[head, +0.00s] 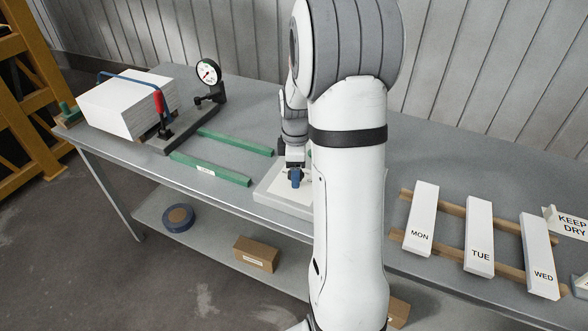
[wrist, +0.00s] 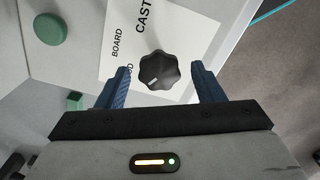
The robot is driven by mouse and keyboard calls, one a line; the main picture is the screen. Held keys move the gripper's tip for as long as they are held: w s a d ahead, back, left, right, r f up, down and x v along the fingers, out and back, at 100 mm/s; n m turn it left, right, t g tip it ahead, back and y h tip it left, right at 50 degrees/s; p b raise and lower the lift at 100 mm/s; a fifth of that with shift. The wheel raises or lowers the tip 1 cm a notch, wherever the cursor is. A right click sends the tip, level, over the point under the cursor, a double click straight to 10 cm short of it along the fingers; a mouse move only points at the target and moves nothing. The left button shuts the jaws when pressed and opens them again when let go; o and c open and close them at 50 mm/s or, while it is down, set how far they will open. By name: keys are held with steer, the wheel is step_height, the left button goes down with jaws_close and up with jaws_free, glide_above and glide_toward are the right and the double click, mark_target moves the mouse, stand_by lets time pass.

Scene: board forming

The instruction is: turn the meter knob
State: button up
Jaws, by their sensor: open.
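The meter knob (wrist: 158,70) is black and lobed with a white pointer mark, seen in the wrist view on a white label plate (wrist: 187,38). The label carries printed words including "CAST" and "BOARD". My gripper (wrist: 158,80) is open, with one blue finger on each side of the knob and a gap showing on both sides. In the head view my gripper (head: 295,180) is over a pale box (head: 268,187) on the table, largely hidden behind my arm. The knob itself cannot be made out there.
A green round button (wrist: 50,29) is left of the label. On the table (head: 240,105) lie two green bars (head: 210,169), a press with a white block (head: 128,104) and dial gauge (head: 208,73). White MON, TUE and WED boards (head: 479,236) rest on wooden rails at right.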

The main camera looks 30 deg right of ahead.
steer(key=shift+c, duration=0.4)
steer(key=c, duration=0.9)
steer(key=shift+a, duration=0.1)
